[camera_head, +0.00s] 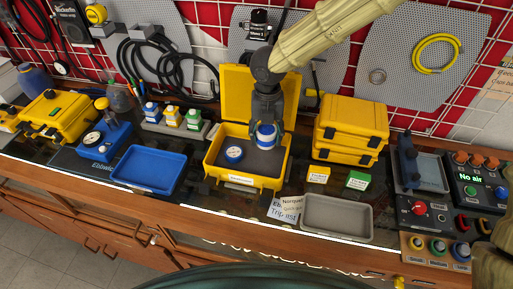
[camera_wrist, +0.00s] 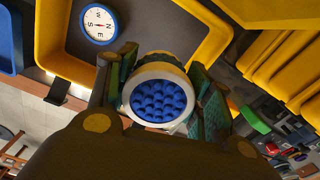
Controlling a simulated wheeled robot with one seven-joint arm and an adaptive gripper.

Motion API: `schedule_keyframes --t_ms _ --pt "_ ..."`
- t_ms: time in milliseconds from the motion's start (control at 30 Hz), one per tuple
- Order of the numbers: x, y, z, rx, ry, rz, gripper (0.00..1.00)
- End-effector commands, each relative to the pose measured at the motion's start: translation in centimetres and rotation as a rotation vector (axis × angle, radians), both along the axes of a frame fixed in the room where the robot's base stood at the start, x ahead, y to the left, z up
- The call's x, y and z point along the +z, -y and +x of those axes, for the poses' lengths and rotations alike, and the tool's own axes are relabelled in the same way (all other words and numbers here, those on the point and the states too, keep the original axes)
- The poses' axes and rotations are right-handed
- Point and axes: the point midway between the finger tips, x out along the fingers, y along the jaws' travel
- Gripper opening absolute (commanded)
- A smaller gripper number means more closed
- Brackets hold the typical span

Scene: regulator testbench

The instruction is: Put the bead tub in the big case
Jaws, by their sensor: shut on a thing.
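My gripper (camera_head: 266,118) is shut on the bead tub (camera_head: 266,137), a small round tub with a white rim. In the wrist view the bead tub (camera_wrist: 158,101) sits between both fingers, its round end full of blue bumps facing the camera. The big case (camera_head: 241,181) is yellow, open, with its lid raised at the back and a dark grey lining. The tub is over the right part of the case's inside. I cannot tell whether it touches the lining. A round blue compass-like dial (camera_head: 234,153) lies in the case's left part; its face shows in the wrist view (camera_wrist: 100,24).
A blue tray (camera_head: 148,169) stands left of the case, a grey tray (camera_head: 337,218) at front right. Stacked yellow cases (camera_head: 350,124) stand close on the right, with small yellow (camera_head: 318,175) and green (camera_head: 357,180) boxes before them. Small bottles (camera_head: 172,117) stand at back left.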

Motion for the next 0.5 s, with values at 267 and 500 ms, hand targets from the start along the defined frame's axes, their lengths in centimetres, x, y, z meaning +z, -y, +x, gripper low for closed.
schedule_keyframes --t_ms 267,500 --pt "-4.4 0.2 0.2 -0.002 -0.006 -0.002 0.26" --pt "-5.9 0.2 0.3 -0.003 -0.005 -0.001 0.26"
